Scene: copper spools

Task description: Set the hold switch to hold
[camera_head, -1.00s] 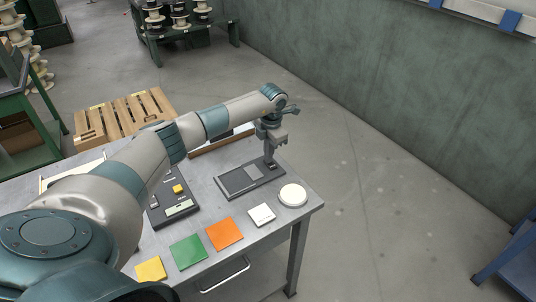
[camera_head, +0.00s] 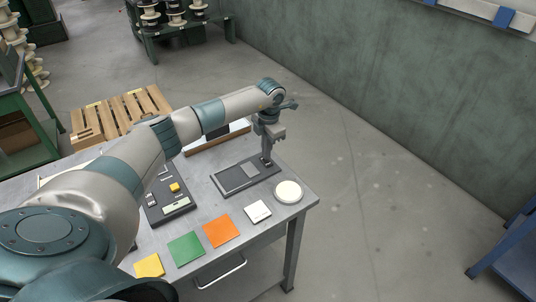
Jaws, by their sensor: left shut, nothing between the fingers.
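A dark flat panel (camera_head: 232,183) with a lighter grey plate in its middle lies on the metal table, near the right end. My left gripper (camera_head: 267,157) points down at the panel's far right end, shut and empty. Its fingertips are at or just above the panel; I cannot tell whether they touch it. No hold switch or its setting can be made out there; the gripper covers that end. A dark control box (camera_head: 170,208) with a yellow button (camera_head: 174,187) and a small display stands left of the panel, partly behind my arm. My right gripper is out of view.
On the table (camera_head: 262,232) lie a round white disc (camera_head: 288,191), a white square (camera_head: 257,211), and orange (camera_head: 221,231), green (camera_head: 186,248) and yellow (camera_head: 149,265) squares along the front. A wooden pallet (camera_head: 122,112) lies on the floor behind.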

